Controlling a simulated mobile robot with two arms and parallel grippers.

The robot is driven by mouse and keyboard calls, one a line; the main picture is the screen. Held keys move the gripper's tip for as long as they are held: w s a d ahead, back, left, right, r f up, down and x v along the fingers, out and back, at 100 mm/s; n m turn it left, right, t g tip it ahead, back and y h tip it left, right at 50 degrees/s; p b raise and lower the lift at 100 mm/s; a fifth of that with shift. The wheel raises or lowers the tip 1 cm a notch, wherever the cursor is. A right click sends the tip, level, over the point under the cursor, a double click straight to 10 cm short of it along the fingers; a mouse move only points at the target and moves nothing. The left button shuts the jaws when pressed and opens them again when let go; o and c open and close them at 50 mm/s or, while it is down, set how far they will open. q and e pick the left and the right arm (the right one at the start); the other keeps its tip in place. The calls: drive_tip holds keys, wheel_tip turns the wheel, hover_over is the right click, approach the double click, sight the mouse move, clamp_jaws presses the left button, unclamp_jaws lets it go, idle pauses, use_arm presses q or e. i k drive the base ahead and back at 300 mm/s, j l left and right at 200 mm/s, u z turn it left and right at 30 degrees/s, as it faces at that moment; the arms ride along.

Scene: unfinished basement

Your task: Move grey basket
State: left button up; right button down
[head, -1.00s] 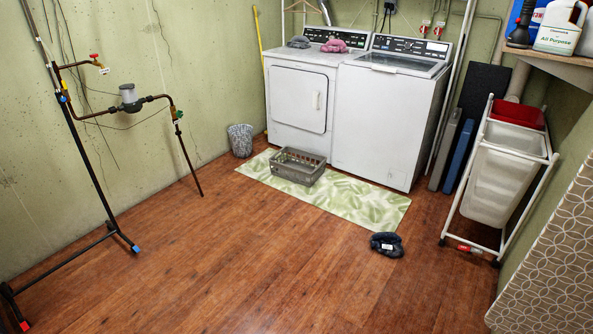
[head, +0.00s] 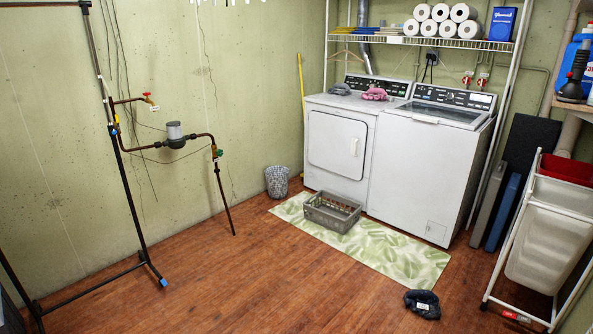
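The grey basket (head: 332,212) is a low, slotted plastic basket. It stands upright on the green leaf-patterned mat (head: 394,252), in front of the white dryer (head: 337,150). It looks empty from here, though part of its floor is hidden by its front wall. Neither of my grippers shows in the head view.
A patterned bin (head: 277,182) stands by the wall, left of the basket. A dark cloth item (head: 422,304) lies on the floor beyond the mat's near end. A wheeled hamper cart (head: 545,235) is at right, a black pipe rack (head: 128,190) at left. The wooden floor (head: 270,275) between is clear.

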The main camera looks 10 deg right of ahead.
sight(336, 220)
drive_tip(key=i+l+z, duration=0.35)
drive_tip(key=i, duration=0.65)
drive_tip(key=i+z, duration=0.35)
drive_tip(key=i, duration=0.65)
